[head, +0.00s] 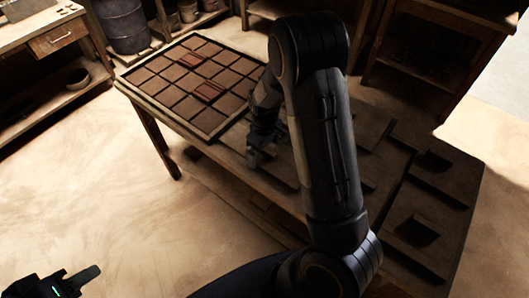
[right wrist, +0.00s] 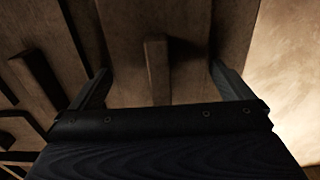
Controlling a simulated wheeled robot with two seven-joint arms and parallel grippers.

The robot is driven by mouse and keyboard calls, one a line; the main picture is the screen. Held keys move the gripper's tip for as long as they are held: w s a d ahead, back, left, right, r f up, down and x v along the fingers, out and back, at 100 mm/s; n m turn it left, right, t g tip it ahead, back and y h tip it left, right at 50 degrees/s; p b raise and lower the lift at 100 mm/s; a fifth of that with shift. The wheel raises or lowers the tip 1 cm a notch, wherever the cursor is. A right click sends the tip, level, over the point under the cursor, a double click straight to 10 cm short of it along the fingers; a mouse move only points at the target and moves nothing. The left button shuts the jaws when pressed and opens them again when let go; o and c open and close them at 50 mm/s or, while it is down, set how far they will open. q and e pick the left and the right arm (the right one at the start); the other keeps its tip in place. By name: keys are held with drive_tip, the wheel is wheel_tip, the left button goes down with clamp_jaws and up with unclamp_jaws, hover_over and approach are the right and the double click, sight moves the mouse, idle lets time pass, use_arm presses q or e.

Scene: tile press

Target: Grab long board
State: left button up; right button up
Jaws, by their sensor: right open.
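In the right wrist view, my right gripper (right wrist: 162,88) is open, with its two fingers spread wide over a brown wooden board (right wrist: 125,40). A small raised wooden block (right wrist: 157,70) on that board stands between the fingers, and they appear apart from it. In the head view, my right gripper (head: 262,152) is low over the table, just right of the tile tray; my arm hides much of the table there. Boards with raised blocks (head: 432,162) lie at the right. I cannot tell which is the long board. My left gripper (head: 68,284) is partly in view at the lower left, away from the table.
A framed tray of square brown tiles (head: 150,92), some redder, lies on the left of the table. A workbench (head: 55,38) and a dark barrel (head: 122,25) stand at the back left. Another wooden stand (head: 440,45) is at the back right. Open floor (head: 130,215) lies at the left.

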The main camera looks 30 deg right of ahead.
drive_tip(key=c, duration=0.9)
